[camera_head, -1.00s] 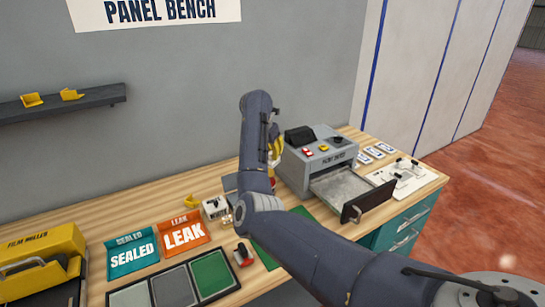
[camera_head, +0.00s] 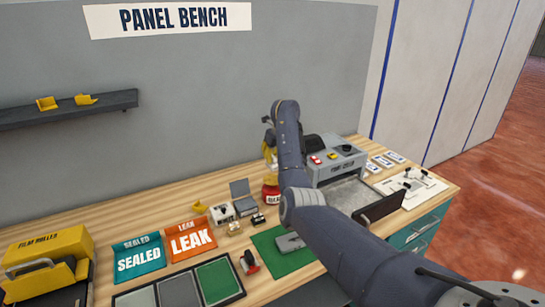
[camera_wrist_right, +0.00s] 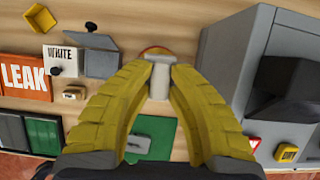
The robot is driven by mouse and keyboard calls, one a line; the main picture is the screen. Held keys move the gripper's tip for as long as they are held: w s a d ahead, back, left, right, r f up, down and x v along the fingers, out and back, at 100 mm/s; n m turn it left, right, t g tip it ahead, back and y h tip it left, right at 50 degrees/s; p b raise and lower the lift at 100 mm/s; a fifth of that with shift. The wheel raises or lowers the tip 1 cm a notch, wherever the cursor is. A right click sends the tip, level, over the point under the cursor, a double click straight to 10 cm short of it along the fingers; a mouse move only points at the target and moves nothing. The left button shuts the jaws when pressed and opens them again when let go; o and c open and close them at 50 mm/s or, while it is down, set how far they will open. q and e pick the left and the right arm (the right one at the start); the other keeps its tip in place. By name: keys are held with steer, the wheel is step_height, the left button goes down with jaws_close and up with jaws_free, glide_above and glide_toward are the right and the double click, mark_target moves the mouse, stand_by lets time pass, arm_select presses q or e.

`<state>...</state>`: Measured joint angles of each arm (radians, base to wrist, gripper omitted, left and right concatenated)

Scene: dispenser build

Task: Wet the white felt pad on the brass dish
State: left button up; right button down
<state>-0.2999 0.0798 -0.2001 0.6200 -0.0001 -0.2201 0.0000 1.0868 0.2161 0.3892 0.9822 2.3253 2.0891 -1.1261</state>
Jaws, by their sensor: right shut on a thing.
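My right gripper (camera_head: 270,155) stands above a red jar (camera_head: 271,192) with a white label, at the back middle of the bench. In the right wrist view its yellow fingers (camera_wrist_right: 160,72) are shut on a grey-white T-shaped piece (camera_wrist_right: 160,84). A red and yellow round rim (camera_wrist_right: 155,51) shows just behind that piece. A small brass-coloured piece (camera_head: 235,229), perhaps the brass dish, lies left of the jar, apart from the gripper. The white felt pad is too small to make out. My left gripper is not in view.
A white box (camera_head: 222,212) and a grey upright plate (camera_head: 240,191) stand left of the jar. A green mat (camera_head: 268,246) with a grey part lies in front. The grey machine (camera_head: 338,168) with its open drawer (camera_head: 381,205) is close on the right.

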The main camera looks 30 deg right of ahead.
glide_above(272, 179)
steer(key=shift+s+f, duration=0.15)
steer(key=shift+f, duration=2.55)
steer(key=shift+f, duration=1.15)
stand_by(0.4)
stand_by(0.4)
steer(key=shift+r, duration=3.55)
